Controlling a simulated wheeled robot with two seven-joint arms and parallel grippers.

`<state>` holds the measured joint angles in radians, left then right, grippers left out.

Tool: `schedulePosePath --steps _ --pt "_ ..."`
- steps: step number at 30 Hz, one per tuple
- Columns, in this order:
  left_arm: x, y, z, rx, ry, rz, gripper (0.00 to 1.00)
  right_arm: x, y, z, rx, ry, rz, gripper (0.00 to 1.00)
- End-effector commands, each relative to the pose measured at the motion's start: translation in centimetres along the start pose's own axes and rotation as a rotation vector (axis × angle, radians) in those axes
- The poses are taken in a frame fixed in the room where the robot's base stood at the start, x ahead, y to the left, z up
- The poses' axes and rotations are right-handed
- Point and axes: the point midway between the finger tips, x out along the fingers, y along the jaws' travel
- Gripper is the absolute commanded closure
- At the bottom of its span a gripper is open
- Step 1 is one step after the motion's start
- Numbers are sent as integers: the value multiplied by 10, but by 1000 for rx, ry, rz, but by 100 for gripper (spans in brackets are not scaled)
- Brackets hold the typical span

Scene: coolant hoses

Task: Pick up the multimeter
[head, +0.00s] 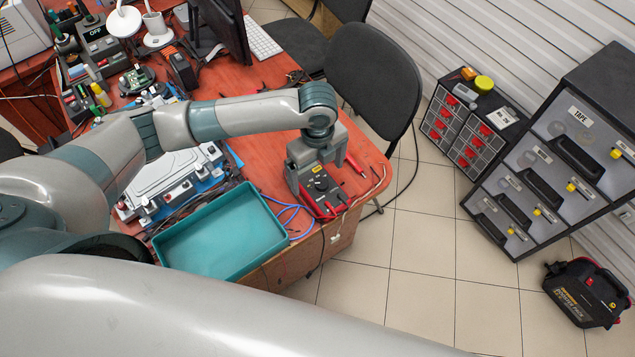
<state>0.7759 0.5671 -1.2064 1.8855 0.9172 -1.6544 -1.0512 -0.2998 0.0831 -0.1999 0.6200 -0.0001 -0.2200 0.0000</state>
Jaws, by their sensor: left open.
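The multimeter (322,186), red with a dark face and a small yellow patch, lies on the red-brown table near its front right corner. My left gripper (317,175) points down over it, open, with one finger to each side of the multimeter's upper part. I cannot tell whether the fingers touch it. The gripper body hides part of the multimeter's far end. My right gripper is not in view.
A teal tray (190,235) sits left of the multimeter, with blue and red leads (290,212) between them. A red probe (355,166) lies to the right. Left is cluttered with equipment. A black chair (372,75) stands behind the table's right end.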

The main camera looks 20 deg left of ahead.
Motion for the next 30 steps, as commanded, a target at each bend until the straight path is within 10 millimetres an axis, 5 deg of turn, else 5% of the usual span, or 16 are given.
schedulePosePath --steps 9,24,30 --pt "33 -2 2 0 0 0 6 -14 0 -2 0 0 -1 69" --pt "36 -2 2 0 -1 -1 6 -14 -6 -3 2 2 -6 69" --pt "36 -2 2 0 -1 -1 49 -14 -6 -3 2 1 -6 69"
